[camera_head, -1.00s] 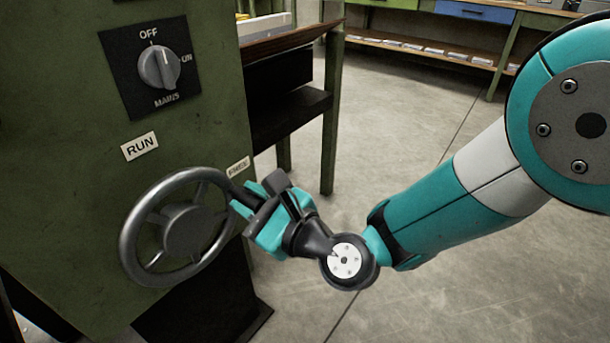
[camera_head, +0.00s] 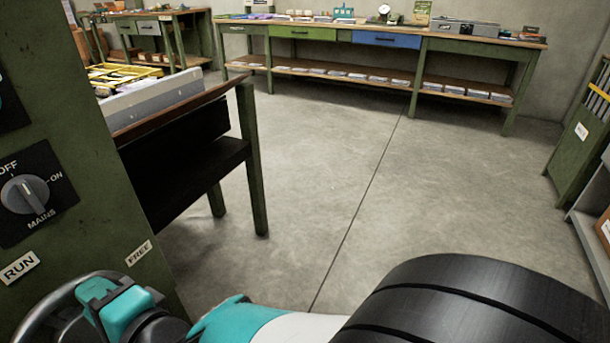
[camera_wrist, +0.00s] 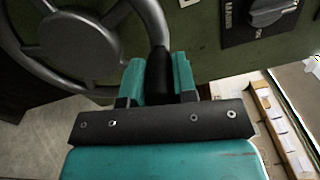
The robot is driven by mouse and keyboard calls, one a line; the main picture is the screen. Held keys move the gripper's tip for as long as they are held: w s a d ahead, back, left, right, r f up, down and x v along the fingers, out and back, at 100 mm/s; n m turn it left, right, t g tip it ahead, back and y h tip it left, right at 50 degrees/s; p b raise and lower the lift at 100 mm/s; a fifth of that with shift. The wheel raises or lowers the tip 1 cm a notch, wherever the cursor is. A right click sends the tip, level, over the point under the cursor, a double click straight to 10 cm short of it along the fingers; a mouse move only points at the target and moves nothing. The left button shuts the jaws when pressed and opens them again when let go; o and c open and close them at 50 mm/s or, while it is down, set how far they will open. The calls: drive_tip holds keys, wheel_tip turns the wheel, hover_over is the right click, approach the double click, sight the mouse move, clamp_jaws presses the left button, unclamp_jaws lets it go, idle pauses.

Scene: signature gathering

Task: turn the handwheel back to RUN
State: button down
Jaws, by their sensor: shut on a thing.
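The grey metal handwheel (camera_head: 48,308) is at the bottom left of the head view, mostly cut off by the frame. Its rim (camera_wrist: 150,22) and hub fill the upper left of the wrist view. My gripper (camera_head: 112,300) is at the wheel's upper right rim. In the wrist view my teal fingers (camera_wrist: 160,78) are shut on the wheel's black handle (camera_wrist: 160,72), one on each side. The RUN label (camera_head: 20,267) is on the green cabinet above the wheel, left of my gripper. The FREE label (camera_head: 139,253) is above and slightly right of my gripper.
The MAINS switch (camera_head: 25,194) is on the cabinet above the RUN label. A table with a grey tray (camera_head: 160,95) stands right behind the cabinet. A long workbench (camera_head: 380,40) is at the back. The floor (camera_head: 400,190) between is clear.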

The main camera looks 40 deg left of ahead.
sight(57, 304)
drive_tip(key=n, duration=0.1)
drive_tip(key=s+n, duration=0.1)
drive_tip(key=s, duration=0.1)
drive_tip(key=shift+s+d+r+n, duration=0.2)
drive_tip(key=shift+d+r+n, duration=0.05)
drive_tip(key=shift+r+n, duration=0.15)
drive_tip(key=shift+s+d, duration=0.15)
drive_tip(key=shift+s, duration=0.4)
drive_tip(key=c, duration=0.9)
unclamp_jaws()
drive_tip(key=shift+w, duration=0.1)
drive_tip(key=shift+f, duration=0.1)
